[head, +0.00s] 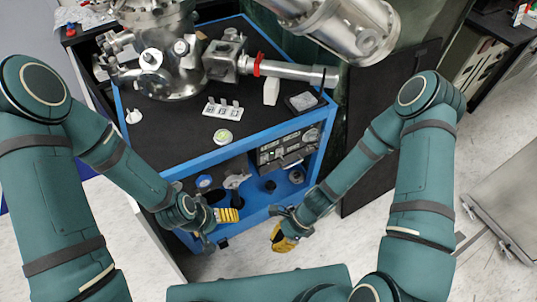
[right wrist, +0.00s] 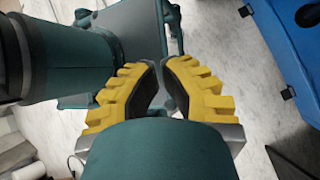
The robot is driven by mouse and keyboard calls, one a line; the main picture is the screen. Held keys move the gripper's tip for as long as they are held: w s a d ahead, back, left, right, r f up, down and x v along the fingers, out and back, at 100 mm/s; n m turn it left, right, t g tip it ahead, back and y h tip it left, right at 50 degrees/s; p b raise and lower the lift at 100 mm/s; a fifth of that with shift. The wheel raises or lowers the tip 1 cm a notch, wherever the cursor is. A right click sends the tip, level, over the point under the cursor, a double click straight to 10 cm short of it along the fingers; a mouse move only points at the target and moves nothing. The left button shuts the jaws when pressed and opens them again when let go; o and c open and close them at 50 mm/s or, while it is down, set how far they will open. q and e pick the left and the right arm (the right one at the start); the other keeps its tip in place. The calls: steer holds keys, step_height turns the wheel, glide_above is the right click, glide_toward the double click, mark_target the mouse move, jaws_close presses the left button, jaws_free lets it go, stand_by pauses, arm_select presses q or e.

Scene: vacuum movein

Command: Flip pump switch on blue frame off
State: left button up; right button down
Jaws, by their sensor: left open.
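The blue frame (head: 278,132) is a cart with a black top and an open front, in the middle of the head view. A dark control panel (head: 283,152) with small markings sits under its top edge; I cannot make out which part is the pump switch. My left gripper (head: 232,215) has yellow fingers and is open at the front of the frame's lower opening, with no object seen in it. My right gripper (head: 281,242) is lower and to the right, in front of the frame and apart from it. In the right wrist view its yellow fingers (right wrist: 162,82) lean close together, with nothing seen between them.
Metal vacuum parts (head: 170,50) stand on the cart top beside a white block (head: 271,91) and a round green-marked piece (head: 223,137). Small fittings (head: 205,182) sit inside the lower opening. A dark panel (head: 385,130) stands right of the cart. Pale floor in front is clear.

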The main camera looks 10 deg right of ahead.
steer(key=w+a+r+m+t+y+p, duration=0.1)
steer(key=w+a+r+m+y+p, duration=0.3)
steer(key=m, duration=0.8)
steer(key=m+t+h+p, duration=0.1)
steer(key=m+t+h, duration=0.2)
steer(key=m+t, duration=0.95)
steer(key=m+t+h, duration=0.2)
steer(key=m+t, duration=0.2)
steer(key=m, duration=1.8)
glide_toward(265, 153)
steer(key=s, duration=0.2)
steer(key=shift+s+d+r, duration=0.15)
steer(key=shift+s+d, duration=0.05)
steer(key=shift+d, duration=0.3)
steer(key=b+x, duration=0.1)
steer(key=x, duration=0.9)
